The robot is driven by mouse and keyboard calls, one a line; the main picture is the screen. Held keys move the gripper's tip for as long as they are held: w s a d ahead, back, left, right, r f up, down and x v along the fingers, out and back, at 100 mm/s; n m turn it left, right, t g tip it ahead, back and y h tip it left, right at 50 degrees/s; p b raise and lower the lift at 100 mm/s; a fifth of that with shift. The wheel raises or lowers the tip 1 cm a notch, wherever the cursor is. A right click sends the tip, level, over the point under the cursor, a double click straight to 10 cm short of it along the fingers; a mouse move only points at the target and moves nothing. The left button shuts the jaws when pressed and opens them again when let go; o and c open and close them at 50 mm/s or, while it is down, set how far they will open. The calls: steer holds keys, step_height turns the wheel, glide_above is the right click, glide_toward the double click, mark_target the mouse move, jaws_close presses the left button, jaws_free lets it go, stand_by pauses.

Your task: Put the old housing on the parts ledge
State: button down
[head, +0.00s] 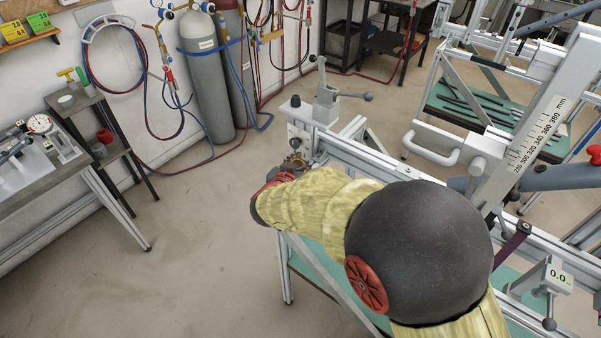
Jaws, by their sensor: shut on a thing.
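My gripper (290,166) is at the left end of the jig's aluminium rail, next to the grey end block. My arm in its yellow sleeve hides most of it. It is shut on a small part, taken as the old housing; a little brass-brown shape (297,159) shows at the fingertips against the end block. I cannot tell whether this part is still touching the block. A green shelf (312,258) lies low under the jig, partly behind my arm; I cannot tell whether it is the parts ledge.
A clamp with a lever (326,92) stands on the rail just behind my gripper. The jig's scaled post (535,130) rises at right. A workbench (40,175) and a small side table (85,100) stand at left. Gas cylinders (208,80) stand by the wall. The floor at left is clear.

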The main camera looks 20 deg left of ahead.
steer(key=shift+w+f+b, duration=0.15)
steer(key=shift+f+b, duration=0.4)
steer(key=shift+f, duration=0.4)
steer(key=shift+w+f+b, duration=0.1)
steer(key=shift+f+b, duration=0.45)
steer(key=shift+f, duration=0.35)
steer(key=shift+f, duration=0.1)
steer(key=c, duration=1.7)
jaws_free()
steer(key=shift+c, duration=0.2)
